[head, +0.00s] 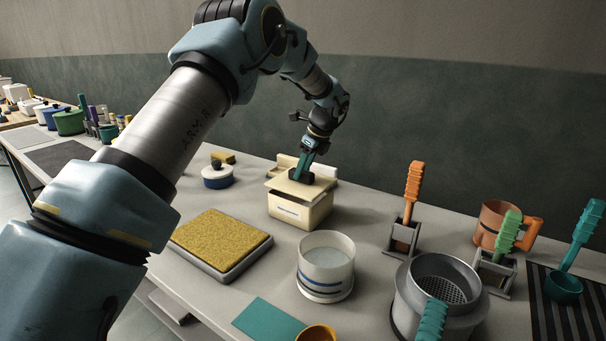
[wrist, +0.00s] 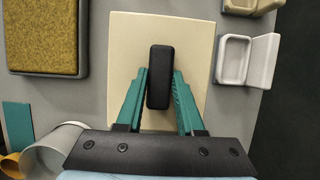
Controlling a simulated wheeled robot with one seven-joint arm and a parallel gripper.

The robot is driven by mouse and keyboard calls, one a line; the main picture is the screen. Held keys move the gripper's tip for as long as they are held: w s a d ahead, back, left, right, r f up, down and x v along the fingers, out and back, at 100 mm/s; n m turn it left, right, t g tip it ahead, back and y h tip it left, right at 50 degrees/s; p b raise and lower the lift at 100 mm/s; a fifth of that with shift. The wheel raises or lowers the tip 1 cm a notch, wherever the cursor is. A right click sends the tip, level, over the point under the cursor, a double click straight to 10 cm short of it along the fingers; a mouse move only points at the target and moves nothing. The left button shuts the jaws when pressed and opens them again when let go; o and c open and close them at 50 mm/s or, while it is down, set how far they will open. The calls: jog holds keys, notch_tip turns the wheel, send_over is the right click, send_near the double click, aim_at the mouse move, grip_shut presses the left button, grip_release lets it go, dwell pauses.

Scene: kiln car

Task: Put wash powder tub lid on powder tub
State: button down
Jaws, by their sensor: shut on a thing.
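The wash powder tub (head: 297,211) is a cream square box with a small label, standing on the grey table. Its lid (head: 290,187) is a flat cream square with a black handle; it is at the top of the tub and looks slightly tilted or turned against it. I cannot tell whether it is seated. My gripper (head: 301,178) is above the tub, its green fingers shut on the lid's handle. In the wrist view the gripper (wrist: 159,88) has a finger on each side of the black handle (wrist: 160,77), and the lid (wrist: 195,50) hides the tub below.
A tray with a yellow sponge-like pad (head: 222,240) lies left of the tub. A clear cylinder container (head: 326,262) stands in front. A white-and-blue lidded pot (head: 217,175) is behind left. A scoop stand (head: 404,236) stands right, with bare table between.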

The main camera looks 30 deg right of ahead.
jog(key=shift+f, duration=0.95)
jog(key=c, duration=0.5)
grip_release()
jog(key=shift+f, duration=0.15)
jog(key=b+v, duration=0.2)
jog(key=v, duration=1)
